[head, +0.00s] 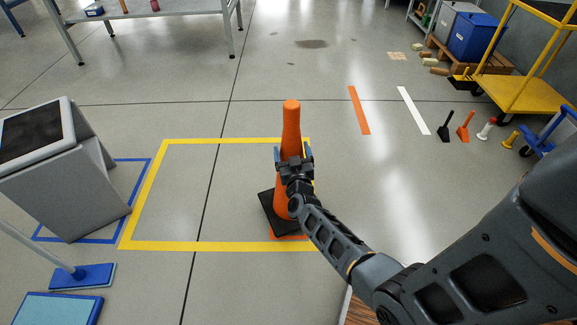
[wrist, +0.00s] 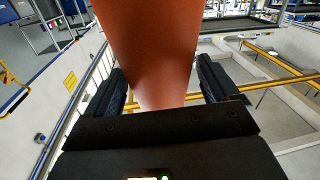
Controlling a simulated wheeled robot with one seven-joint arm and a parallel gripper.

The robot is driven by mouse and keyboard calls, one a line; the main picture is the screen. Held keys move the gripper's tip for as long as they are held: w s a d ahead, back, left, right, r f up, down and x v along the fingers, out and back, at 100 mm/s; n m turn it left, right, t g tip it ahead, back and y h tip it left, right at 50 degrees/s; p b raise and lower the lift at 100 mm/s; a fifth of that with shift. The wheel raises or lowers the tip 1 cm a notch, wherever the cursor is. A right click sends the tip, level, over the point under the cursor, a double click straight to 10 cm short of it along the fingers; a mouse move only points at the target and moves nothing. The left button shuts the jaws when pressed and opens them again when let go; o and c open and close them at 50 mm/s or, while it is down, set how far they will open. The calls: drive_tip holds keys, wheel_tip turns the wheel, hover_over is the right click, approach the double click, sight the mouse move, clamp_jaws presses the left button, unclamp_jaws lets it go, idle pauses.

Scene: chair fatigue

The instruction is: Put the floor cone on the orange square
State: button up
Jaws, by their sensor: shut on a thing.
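The floor cone is an orange cone (head: 291,118) with a square black base (head: 268,210). It stands close to upright inside the yellow outline. My gripper (head: 293,160) is shut on the cone's upper body; in the wrist view the cone (wrist: 150,45) fills the space between the two fingers (wrist: 165,90). The orange square (head: 290,237) shows only as a strip at the front edge of the cone's base; the base, the cone and my arm hide the rest. The base looks turned relative to the square. I cannot tell whether it touches the floor.
A yellow floor outline (head: 165,245) surrounds the spot. A grey slanted stand (head: 70,190) is at left, near a blue-footed post (head: 82,276). Orange (head: 359,110) and white (head: 413,110) strips lie at right, with small tools and a yellow cart (head: 520,95) beyond.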

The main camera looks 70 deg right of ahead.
drive_tip(key=shift+w+a+f, duration=0.3)
drive_tip(key=shift+w+a, duration=0.1)
drive_tip(key=shift+a, duration=0.05)
drive_tip(key=shift+f, duration=0.2)
wheel_tip(320, 180, down, 4)
drive_tip(key=b, duration=0.3)
drive_tip(key=shift+r, duration=0.2)
drive_tip(key=o, duration=1.8)
drive_tip(key=shift+a+f, duration=0.1)
drive_tip(key=shift+f, duration=0.05)
